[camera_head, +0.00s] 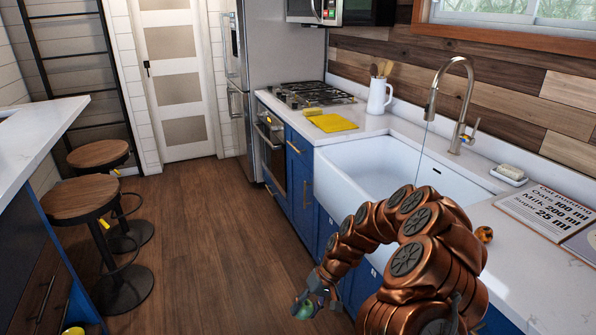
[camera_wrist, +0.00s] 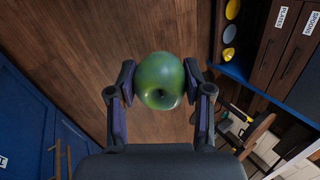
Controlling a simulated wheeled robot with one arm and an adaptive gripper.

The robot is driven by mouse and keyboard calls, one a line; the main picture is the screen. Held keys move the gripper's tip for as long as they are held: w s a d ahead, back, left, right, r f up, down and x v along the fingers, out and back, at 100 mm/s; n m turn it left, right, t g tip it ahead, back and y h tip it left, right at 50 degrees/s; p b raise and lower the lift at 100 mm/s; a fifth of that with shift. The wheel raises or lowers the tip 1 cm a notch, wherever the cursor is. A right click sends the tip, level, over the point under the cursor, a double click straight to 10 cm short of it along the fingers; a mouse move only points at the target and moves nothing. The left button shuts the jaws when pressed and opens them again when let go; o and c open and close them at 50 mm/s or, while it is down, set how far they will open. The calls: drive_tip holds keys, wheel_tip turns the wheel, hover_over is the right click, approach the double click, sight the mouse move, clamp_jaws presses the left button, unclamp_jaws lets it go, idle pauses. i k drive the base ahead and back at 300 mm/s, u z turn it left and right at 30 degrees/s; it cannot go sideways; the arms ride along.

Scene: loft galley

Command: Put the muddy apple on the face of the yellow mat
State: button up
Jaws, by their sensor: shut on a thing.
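My gripper (camera_wrist: 160,84) is shut on a green apple (camera_wrist: 160,80), with one finger on each side of it. The apple's skin has darker, dull patches; I cannot tell for sure that they are mud. In the head view the apple (camera_head: 303,307) hangs low over the wooden floor, left of the blue cabinet fronts, with my gripper (camera_head: 314,294) partly covering it. The yellow mat (camera_head: 333,123) lies flat on the counter between the stove and the sink, far from my gripper. Its face looks bare.
A white jug (camera_head: 379,97) stands behind, right of the mat. The sink (camera_head: 385,165) and tall faucet (camera_head: 456,100) are nearer. A small orange object (camera_head: 484,234) is by my arm. Stools (camera_head: 85,200) stand left; the floor between is clear.

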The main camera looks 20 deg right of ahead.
sight(333, 122)
drive_tip(key=u, duration=0.7)
drive_tip(key=i, duration=2.75)
drive_tip(key=z, duration=1.15)
drive_tip(key=i, duration=0.65)
drive_tip(key=z, duration=0.6)
